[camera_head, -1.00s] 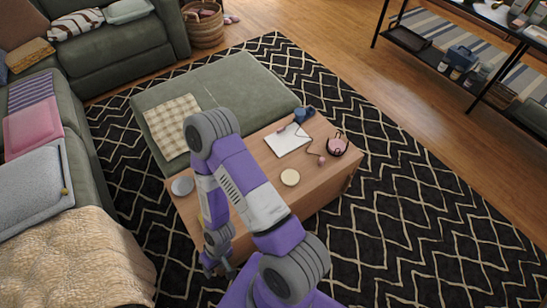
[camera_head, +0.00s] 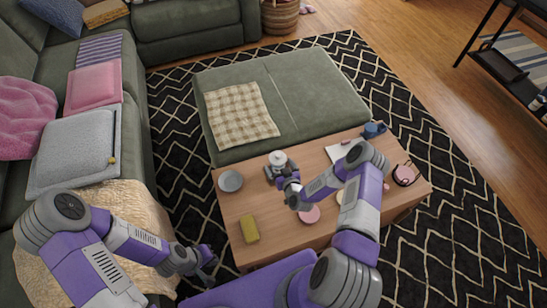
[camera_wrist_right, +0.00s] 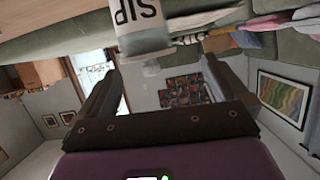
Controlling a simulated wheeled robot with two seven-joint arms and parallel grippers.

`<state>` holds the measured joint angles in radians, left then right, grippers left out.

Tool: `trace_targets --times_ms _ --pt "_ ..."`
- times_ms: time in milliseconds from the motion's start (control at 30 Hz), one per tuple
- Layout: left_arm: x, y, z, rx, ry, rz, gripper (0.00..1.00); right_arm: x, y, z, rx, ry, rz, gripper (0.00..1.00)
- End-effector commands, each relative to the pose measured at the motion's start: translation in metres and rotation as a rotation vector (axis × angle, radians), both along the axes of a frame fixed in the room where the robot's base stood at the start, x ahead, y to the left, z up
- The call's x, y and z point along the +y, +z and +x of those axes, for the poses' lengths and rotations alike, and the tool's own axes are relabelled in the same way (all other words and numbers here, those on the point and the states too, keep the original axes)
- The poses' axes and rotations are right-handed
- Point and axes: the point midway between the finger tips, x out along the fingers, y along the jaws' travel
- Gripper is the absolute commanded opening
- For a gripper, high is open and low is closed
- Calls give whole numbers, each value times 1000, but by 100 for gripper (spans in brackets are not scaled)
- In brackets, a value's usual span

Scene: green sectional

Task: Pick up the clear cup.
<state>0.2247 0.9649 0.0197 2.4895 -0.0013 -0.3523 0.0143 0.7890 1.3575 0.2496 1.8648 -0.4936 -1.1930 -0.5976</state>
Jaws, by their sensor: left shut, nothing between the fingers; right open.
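The cup (camera_head: 278,158) is a small pale vessel at the back left of the wooden table, by my right gripper (camera_head: 279,174). In the right wrist view the cup (camera_wrist_right: 143,32) shows a clear lower part and dark letters reading "SIP". It stands just past the fingertips of my right gripper (camera_wrist_right: 160,72), between their lines. The right gripper is open, with nothing held. Its fingers partly cover the cup's lower part in the head view. My left gripper (camera_head: 207,262) is shut and empty, low beside the table's left front corner.
The table (camera_head: 280,243) also bears a grey bowl (camera_head: 230,181), a yellow block (camera_head: 249,229), a pink disc (camera_head: 309,214), white paper (camera_head: 338,152), a blue mug (camera_head: 373,130) and a pink-black item (camera_head: 404,175). A green ottoman (camera_head: 305,95) adjoins behind; a sofa (camera_head: 130,130) stands left.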

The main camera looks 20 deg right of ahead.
Motion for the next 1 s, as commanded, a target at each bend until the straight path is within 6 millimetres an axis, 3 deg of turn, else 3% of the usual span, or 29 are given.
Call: trace_targets --times_ms 100,600,867,1000 --pt "0 -6 -1 1 0 0 0 -13 -3 11 -46 -25 -36 100" --pt "0 -35 -1 1 0 0 0 -18 -21 71 -45 -24 -35 100" --pt "0 -34 0 1 0 0 0 -18 -20 75 -43 -25 -34 100" --pt "0 -34 0 1 0 0 0 -18 -20 75 -43 -24 -34 83"
